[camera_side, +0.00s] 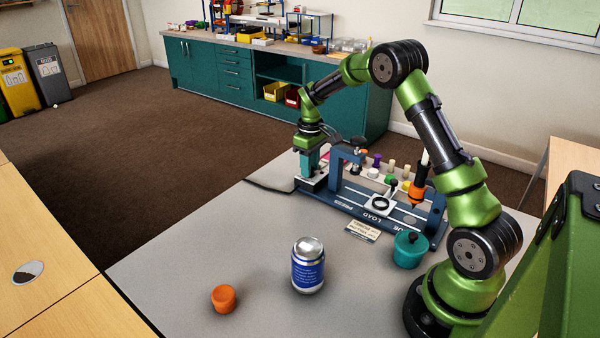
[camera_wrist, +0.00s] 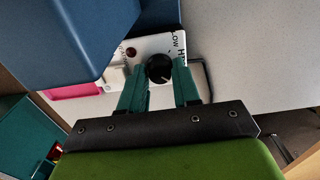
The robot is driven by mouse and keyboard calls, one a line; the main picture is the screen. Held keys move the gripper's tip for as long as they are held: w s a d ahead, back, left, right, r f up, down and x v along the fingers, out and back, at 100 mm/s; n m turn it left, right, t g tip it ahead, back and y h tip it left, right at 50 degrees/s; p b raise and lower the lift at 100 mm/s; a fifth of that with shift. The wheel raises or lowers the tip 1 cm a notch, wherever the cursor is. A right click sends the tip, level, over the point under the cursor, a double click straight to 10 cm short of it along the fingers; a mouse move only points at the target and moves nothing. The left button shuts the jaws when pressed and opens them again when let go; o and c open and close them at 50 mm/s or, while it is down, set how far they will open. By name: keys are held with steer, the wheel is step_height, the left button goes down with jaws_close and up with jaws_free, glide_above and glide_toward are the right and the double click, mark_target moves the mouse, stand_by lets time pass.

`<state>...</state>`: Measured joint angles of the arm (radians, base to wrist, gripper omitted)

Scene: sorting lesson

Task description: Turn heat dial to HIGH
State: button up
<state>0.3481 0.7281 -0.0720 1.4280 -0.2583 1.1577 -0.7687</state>
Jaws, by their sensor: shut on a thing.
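The heat dial (camera_wrist: 159,68) is a round black knob on a white panel (camera_wrist: 144,44) in the wrist view. Lettering that appears to read LOW and HI stands at the panel's right edge. A small pale mark shows low on the dial, but its exact setting is too small to tell. My gripper (camera_wrist: 160,82) has its two teal fingers on either side of the dial and is shut on it. In the side view, my gripper (camera_side: 309,172) is down at the left end of the blue press station (camera_side: 341,203), and the dial is hidden there.
A blue block-shaped part of the station (camera_wrist: 60,45) stands close to my fingers. In the side view, an orange cup (camera_side: 224,299), a blue can (camera_side: 308,266) and a teal pot (camera_side: 409,251) stand on the grey table (camera_side: 190,255). The table's left part is clear.

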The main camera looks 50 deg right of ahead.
steer(key=shift+m, duration=0.3)
steer(key=o, duration=1.1)
steer(key=shift+c, duration=0.2)
steer(key=shift+r, duration=0.1)
step_height(320, 180, up, 17)
